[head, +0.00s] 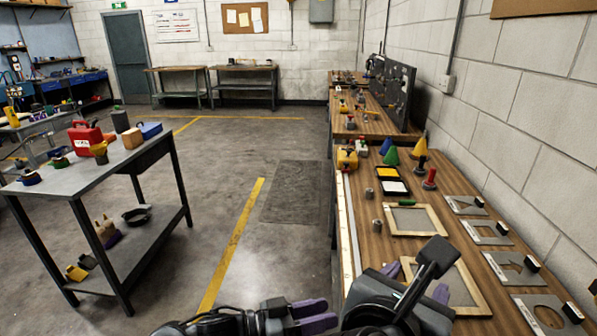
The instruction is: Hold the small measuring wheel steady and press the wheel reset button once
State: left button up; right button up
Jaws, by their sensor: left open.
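I cannot make out a small measuring wheel or a reset button in the head view. My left gripper (331,312) is at the bottom middle, over the floor left of the long wooden bench (408,172). Its two purple fingers point right with a narrow gap, open and empty. My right gripper (417,282) is over the near part of the bench, at a wooden-framed panel (466,298). My own dark arm link covers much of it. Purple finger parts show on both sides of that link, so its opening is unclear.
A dark metal table (85,180) stands left. Floor between is clear.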

pick_arm(q)
notch_tip(320, 180, up, 8)
jog(key=s+a+m+g+h, duration=0.1)
jog(key=g, duration=0.5)
jog(key=shift+s+a+f+m, duration=0.15)
jog(key=shift+s+a+m, duration=0.05)
jog(key=shift+s+m, duration=0.1)
pick_arm(e)
jog(key=x, duration=1)
jog(key=shift+w+d+f, duration=0.15)
jog(key=shift+w+f, duration=0.1)
jog(key=shift+w, duration=0.05)
grip_shut()
pick_arm(q)
grip_shut()
dwell(0.9)
